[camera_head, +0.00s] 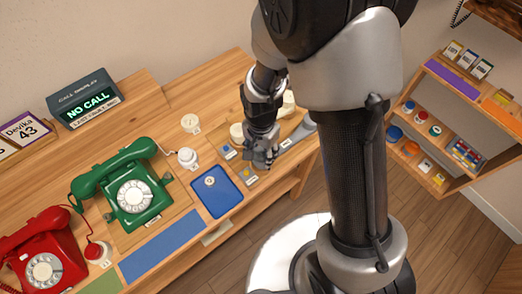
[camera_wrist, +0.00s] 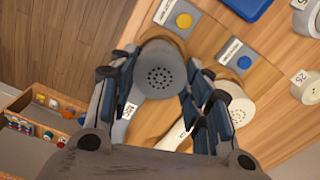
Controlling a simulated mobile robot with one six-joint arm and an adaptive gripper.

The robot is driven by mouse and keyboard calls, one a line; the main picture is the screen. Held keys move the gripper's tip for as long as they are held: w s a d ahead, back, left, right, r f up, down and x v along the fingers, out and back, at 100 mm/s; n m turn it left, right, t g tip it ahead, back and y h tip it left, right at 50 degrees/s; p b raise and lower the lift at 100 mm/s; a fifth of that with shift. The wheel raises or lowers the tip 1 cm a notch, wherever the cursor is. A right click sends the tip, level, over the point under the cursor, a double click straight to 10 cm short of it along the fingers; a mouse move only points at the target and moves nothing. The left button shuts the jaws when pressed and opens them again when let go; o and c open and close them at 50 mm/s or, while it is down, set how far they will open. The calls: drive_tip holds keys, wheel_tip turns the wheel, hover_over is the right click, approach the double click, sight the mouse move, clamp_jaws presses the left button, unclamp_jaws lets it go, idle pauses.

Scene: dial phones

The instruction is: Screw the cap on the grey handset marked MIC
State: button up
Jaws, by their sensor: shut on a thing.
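My gripper (camera_head: 262,155) is at the grey handset (camera_head: 298,134) on the bench, at the end away from its round grey earpiece. In the wrist view my gripper (camera_wrist: 158,92) has its fingers on both sides of a round grey cap (camera_wrist: 160,72) with a pattern of dark holes, and is shut on it. The handset's grey handle (camera_wrist: 120,130) with a white label runs down beside the left finger; the label is too small to read surely. I cannot tell whether the cap sits fully on the handset, because the fingers hide the joint.
A cream handset (camera_wrist: 238,108) lies close beside the right finger. Small plates with a yellow disc (camera_wrist: 183,20) and a blue disc (camera_wrist: 244,62) lie near. A blue tray (camera_head: 216,207), green phone (camera_head: 133,212) and red phone (camera_head: 42,270) stand left. Shelves (camera_head: 480,125) stand right.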

drive_tip(key=m, duration=0.5)
drive_tip(key=o, duration=1)
drive_tip(key=shift+r, duration=0.15)
wheel_tip(320, 180, up, 7)
drive_tip(key=p, duration=0.5)
drive_tip(key=shift+p, duration=0.35)
idle(0.3)
